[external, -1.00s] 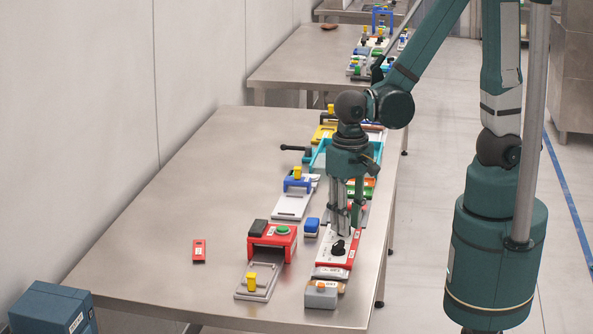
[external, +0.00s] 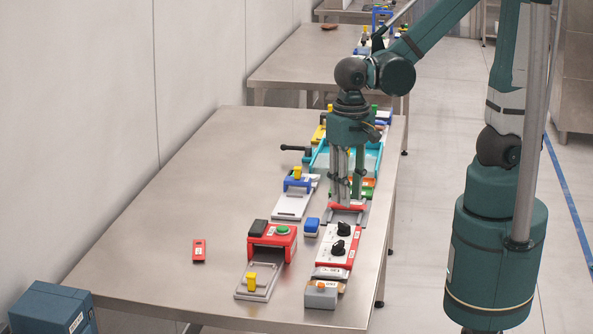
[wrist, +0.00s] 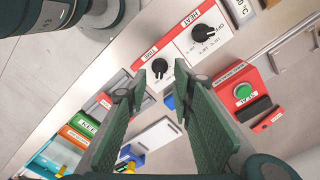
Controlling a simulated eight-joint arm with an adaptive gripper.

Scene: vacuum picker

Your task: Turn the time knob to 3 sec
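The panel (external: 322,258) is white and red and carries two black knobs. In the wrist view the time knob (wrist: 159,66) sits under a red TIME label, and the heat knob (wrist: 207,43) under a HEAT label. In the external view the time knob (external: 343,229) is the farther one and the heat knob (external: 338,248) the nearer. My gripper (external: 347,204) is raised above and beyond the time knob, apart from it. In the wrist view my gripper (wrist: 159,83) is open and empty, its fingertips below the time knob. The time setting is too small to read.
A red box with a green button (external: 283,230) and a blue block (external: 312,225) stand left of the panel. Coloured fixtures line the table behind. The table's left side is mostly clear.

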